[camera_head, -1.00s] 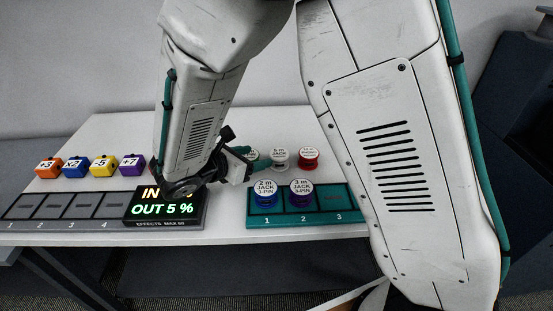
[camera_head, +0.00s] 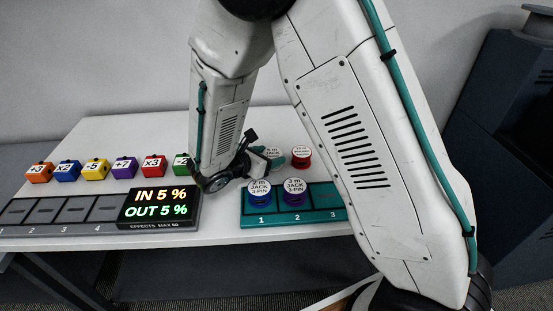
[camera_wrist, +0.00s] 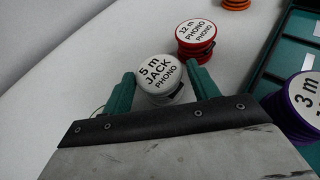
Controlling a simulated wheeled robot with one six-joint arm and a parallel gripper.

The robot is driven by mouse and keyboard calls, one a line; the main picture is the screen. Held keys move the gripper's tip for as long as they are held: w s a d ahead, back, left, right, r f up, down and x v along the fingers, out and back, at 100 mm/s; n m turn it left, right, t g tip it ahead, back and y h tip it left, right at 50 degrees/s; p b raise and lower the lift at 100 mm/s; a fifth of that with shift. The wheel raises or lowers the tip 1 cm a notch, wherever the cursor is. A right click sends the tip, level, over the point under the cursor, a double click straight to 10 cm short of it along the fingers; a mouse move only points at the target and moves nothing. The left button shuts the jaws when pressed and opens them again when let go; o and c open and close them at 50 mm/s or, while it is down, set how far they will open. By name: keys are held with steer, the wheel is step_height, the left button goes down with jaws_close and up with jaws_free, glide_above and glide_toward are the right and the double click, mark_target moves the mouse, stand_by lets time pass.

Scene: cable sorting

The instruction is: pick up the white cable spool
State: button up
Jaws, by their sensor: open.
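The white cable spool (camera_wrist: 160,76), labelled 5 m JACK PHONO, stands upright on the table between my gripper's teal fingers in the wrist view. In the head view only the top of the white spool (camera_head: 274,152) shows behind my gripper (camera_head: 280,161). My gripper (camera_wrist: 161,80) is open, with one finger on each side of the spool. I cannot tell whether either finger touches it.
A red spool (camera_wrist: 196,38) stands close beyond the right finger. A teal tray (camera_head: 330,212) holds a blue spool (camera_head: 260,190) and a purple spool (camera_head: 294,191); slot 3 is empty. Several coloured cubes (camera_head: 96,171) and a display panel (camera_head: 160,208) are at left.

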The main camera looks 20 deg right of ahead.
steer(key=c, duration=0.7)
